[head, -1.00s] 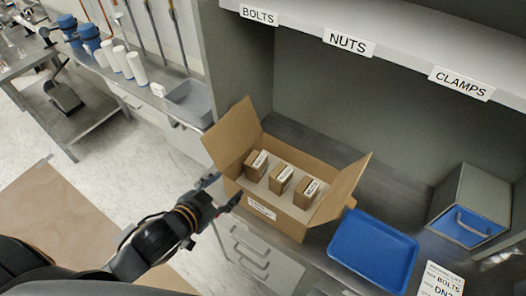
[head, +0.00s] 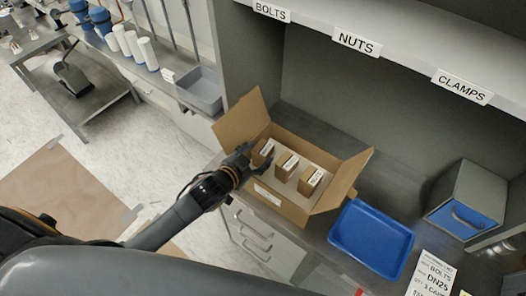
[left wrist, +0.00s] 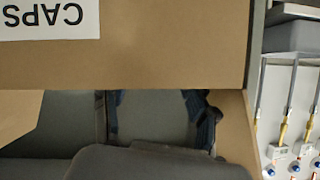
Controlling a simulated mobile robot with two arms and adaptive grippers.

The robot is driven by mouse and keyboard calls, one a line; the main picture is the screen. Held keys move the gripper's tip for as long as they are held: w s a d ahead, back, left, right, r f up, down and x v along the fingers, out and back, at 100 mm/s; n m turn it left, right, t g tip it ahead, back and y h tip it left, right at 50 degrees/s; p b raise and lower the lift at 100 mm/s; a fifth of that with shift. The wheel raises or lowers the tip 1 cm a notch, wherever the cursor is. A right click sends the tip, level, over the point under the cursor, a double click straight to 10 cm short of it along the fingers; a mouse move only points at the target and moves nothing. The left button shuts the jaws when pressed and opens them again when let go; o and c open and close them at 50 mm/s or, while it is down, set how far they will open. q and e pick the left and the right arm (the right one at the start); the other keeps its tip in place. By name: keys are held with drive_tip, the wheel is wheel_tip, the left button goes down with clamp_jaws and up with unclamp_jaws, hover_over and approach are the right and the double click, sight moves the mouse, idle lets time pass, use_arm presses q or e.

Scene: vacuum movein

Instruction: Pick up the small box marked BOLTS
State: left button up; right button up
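Three small brown boxes with white labels stand in an open carton: a left box (head: 264,152), a middle box (head: 287,166) and a right box (head: 311,181). Their labels are too small to read in the head view, so I cannot tell which is BOLTS. My left gripper (head: 254,160) is at the carton's left side, beside the left box, with its fingers apart. In the left wrist view its dark fingers (left wrist: 155,115) are spread, and a close cardboard face (left wrist: 170,45) carries an upside-down label reading CAPS. My right gripper is not in view.
The open carton (head: 284,205) has raised flaps at left and right. A blue tray (head: 371,241) lies to its right, with a printed list (head: 434,275) beyond. A grey bin with a blue front (head: 465,219) stands further right. The shelf above is labelled BOLTS, NUTS, CLAMPS.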

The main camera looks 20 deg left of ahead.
use_arm(q)
drive_tip(key=shift+x, duration=1.1)
drive_tip(key=shift+a, duration=0.1)
drive_tip(key=c, duration=0.9)
drive_tip(key=shift+c, duration=0.2)
